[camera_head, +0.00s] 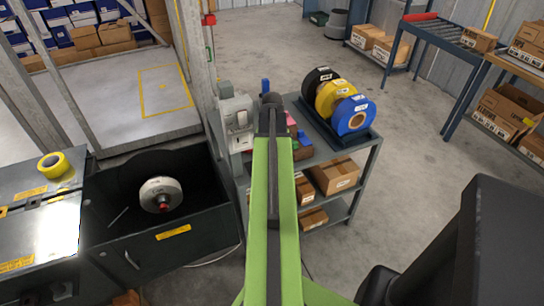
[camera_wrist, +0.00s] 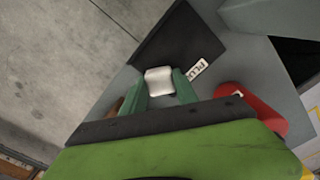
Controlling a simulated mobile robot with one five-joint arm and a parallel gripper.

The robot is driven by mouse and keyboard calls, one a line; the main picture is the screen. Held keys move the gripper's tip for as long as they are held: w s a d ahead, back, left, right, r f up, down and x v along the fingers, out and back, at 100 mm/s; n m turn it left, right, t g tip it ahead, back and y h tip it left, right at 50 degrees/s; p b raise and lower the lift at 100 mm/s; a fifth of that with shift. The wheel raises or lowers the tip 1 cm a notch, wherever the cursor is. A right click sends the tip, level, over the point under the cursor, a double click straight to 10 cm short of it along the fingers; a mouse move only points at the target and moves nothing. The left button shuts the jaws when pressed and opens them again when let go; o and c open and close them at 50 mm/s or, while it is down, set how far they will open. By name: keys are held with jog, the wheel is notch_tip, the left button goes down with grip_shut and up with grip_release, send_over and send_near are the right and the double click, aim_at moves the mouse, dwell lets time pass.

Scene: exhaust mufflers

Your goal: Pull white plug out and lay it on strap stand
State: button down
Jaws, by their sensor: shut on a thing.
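The white plug (camera_wrist: 159,81) sits between the two green fingers of my gripper (camera_wrist: 160,92) in the wrist view. My gripper is shut on it. A dark panel with a white label reading "PLU" (camera_wrist: 198,70) lies just beyond; I cannot tell whether the plug is still seated in something. In the head view my gripper (camera_head: 271,100) is at the cart's left end, beside a grey machine, and the plug is hidden there. What looks like the strap stand (camera_head: 370,139) is a dark base holding black, yellow and blue rolls on the cart, right of my gripper.
The grey machine (camera_head: 236,122) stands close left of my arm. Small coloured blocks (camera_head: 303,138) lie right of my arm on the cart (camera_head: 366,150). A red cylinder (camera_wrist: 262,108) is close to the right finger in the wrist view. An open dark bin (camera_head: 205,205) is left.

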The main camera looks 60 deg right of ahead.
jog(key=shift+f, duration=0.4)
jog(key=c, duration=0.9)
grip_release()
jog(key=shift+o, duration=0.2)
notch_tip(320, 180, up, 18)
jog(key=p, duration=1.7)
jog(key=shift+f, duration=0.25)
jog(key=shift+s, duration=0.1)
